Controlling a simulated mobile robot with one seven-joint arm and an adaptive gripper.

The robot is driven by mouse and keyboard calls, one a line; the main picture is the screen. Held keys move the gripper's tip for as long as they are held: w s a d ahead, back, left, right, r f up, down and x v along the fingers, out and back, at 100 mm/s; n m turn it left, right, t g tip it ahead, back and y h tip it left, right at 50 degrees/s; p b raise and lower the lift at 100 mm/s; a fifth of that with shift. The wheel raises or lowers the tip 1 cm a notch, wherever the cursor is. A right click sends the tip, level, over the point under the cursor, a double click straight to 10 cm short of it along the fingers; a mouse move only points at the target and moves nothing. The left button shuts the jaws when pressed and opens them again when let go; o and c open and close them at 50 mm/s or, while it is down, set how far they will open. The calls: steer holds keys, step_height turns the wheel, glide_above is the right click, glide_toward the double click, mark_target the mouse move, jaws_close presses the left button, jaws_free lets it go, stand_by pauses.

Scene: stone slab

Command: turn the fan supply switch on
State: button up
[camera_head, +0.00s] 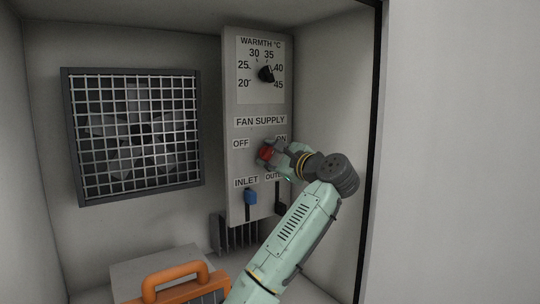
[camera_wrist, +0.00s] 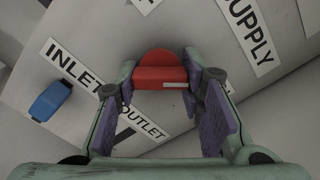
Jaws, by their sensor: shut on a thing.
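The red fan supply switch (camera_head: 265,152) is on the grey panel below the FAN SUPPLY label, between the OFF label (camera_head: 240,143) and the partly covered ON label (camera_head: 281,139). My gripper (camera_head: 274,151) reaches it from the right and is shut on it. In the wrist view the red switch (camera_wrist: 160,70) sits between the two purple-padded fingers of my gripper (camera_wrist: 162,83), with a small white mark on its near edge. I cannot tell which label the switch points to.
A black warmth dial (camera_head: 266,74) is above. A blue inlet slider (camera_head: 250,197) and a dark outlet slider (camera_head: 281,208) are below. A caged fan (camera_head: 132,130) is on the back wall at left. An orange handle (camera_head: 175,280) stands at the front. A side wall is close at right.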

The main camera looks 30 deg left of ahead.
steer(key=shift+f, duration=0.1)
steer(key=o, duration=1.2)
steer(key=shift+d, duration=0.1)
steer(key=v, duration=1.2)
